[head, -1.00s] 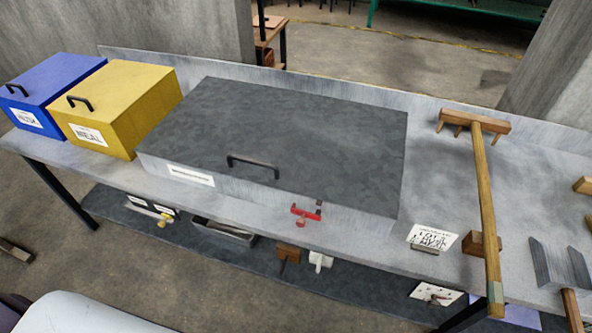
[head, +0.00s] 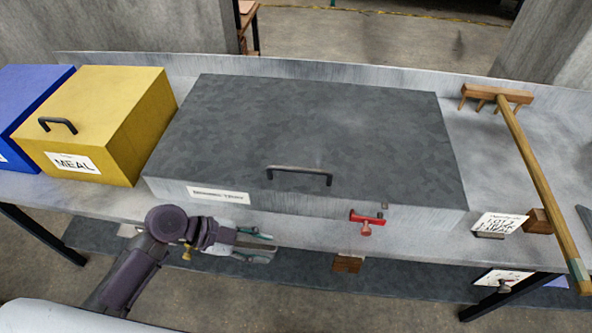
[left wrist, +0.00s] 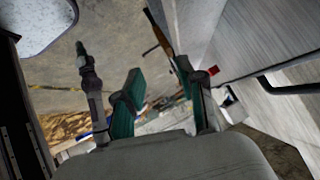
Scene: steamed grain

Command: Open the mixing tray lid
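The mixing tray (head: 410,208) is a wide grey box on the bench, with a white label (head: 217,195) on its front. Its dark grey lid (head: 320,125) lies flat and shut. A black handle (head: 300,172) is on the lid near the front edge. A red latch (head: 366,221) is on the front wall, right of the handle. My left gripper (head: 272,246) is in front of the tray, below the handle and left of the latch, apart from both. In the left wrist view its fingers (left wrist: 166,100) are spread and empty. My right gripper does not show in the head view.
A yellow meal box (head: 120,115) and a blue box (head: 30,95) stand left of the tray. A wooden rake (head: 535,165) and a small sign (head: 498,223) are at the right. A lower shelf (head: 400,275) runs under the bench. The space above the lid is clear.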

